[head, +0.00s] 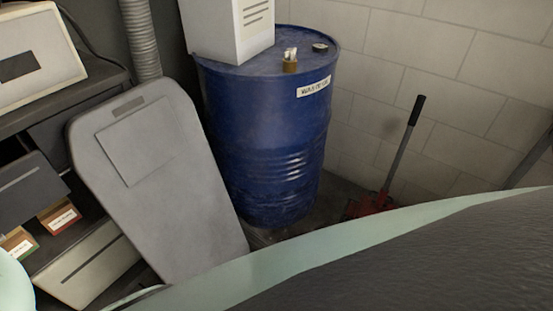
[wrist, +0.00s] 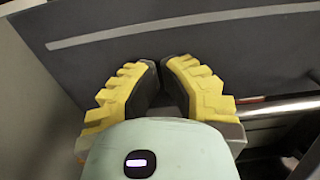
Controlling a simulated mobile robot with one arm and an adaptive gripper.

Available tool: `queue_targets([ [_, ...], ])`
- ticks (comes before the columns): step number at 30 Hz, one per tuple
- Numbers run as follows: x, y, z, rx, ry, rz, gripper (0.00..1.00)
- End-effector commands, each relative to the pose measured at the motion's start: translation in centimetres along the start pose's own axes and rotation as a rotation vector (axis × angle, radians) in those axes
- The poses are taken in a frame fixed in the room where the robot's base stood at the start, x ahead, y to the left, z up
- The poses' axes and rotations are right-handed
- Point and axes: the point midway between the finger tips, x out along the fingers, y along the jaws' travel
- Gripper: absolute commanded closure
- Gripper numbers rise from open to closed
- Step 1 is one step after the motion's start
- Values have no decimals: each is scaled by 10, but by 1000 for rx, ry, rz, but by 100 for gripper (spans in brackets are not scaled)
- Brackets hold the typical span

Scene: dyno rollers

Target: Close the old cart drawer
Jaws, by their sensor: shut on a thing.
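The old cart stands at the left edge of the head view. A dark grey drawer front (head: 25,190) with a light strip sticks out of it, with small boxes showing beside it. In the wrist view a dark panel (wrist: 255,55) with a long light strip, which looks like this drawer front, fills the upper part. My gripper (wrist: 160,66) has yellow-edged fingers close together with their tips at the panel. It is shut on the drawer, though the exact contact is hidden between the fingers. The head view does not show the gripper.
A lighter lower drawer (head: 88,264) sits below. A grey panel-like case (head: 185,205) leans beside the cart. A blue drum (head: 265,135) with a white box (head: 230,28) on top stands behind it. A red floor jack (head: 375,203) is by the wall.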

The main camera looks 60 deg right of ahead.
Motion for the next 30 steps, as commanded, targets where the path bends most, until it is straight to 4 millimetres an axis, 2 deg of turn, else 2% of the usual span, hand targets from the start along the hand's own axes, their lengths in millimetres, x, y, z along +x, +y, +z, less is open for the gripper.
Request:
queue_targets([
  [1,10,-2,-6,5,-4,-7,100],
  [15,86,-2,-7,8,0,-9,100],
  [21,106,-2,-4,8,-2,-7,100],
  [30,117,-1,-1,3,2,-1,100],
])
